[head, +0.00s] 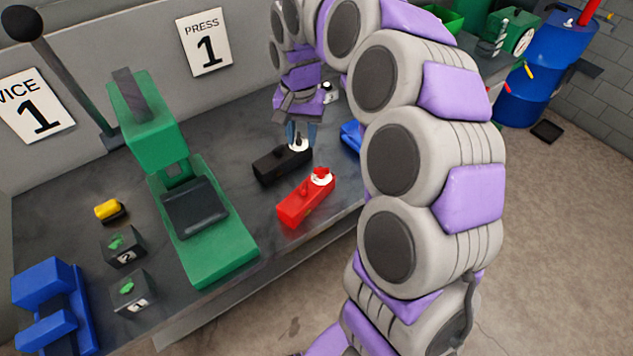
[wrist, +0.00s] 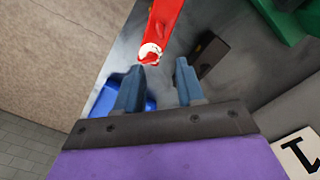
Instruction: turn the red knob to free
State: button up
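The red knob (head: 321,173) sits on a white dial at one end of a red block (head: 303,204) on the bench. It also shows in the wrist view, where the red knob (wrist: 150,59) lies just beyond and between the fingertips. My gripper (head: 299,139) is open and empty. The wrist view shows its two blue-grey fingers (wrist: 158,75) apart. In the head view it hangs behind the red knob, over the end of a black block (head: 272,167). I see no contact with the knob. The dial's markings are too small to read.
A green press (head: 217,250) stands left of the red block. Two dark numbered blocks (head: 125,247), a yellow-topped piece (head: 109,209) and a blue vice (head: 52,300) are farther left. A blue object (head: 351,136) lies partly behind my arm. The bench's front edge is close to the red block.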

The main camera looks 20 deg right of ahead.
aim_at(304, 185)
notch_tip(304, 185, down, 17)
jog(key=b, duration=0.3)
jog(key=shift+f, duration=0.2)
jog(key=shift+c, duration=0.3)
grip_shut()
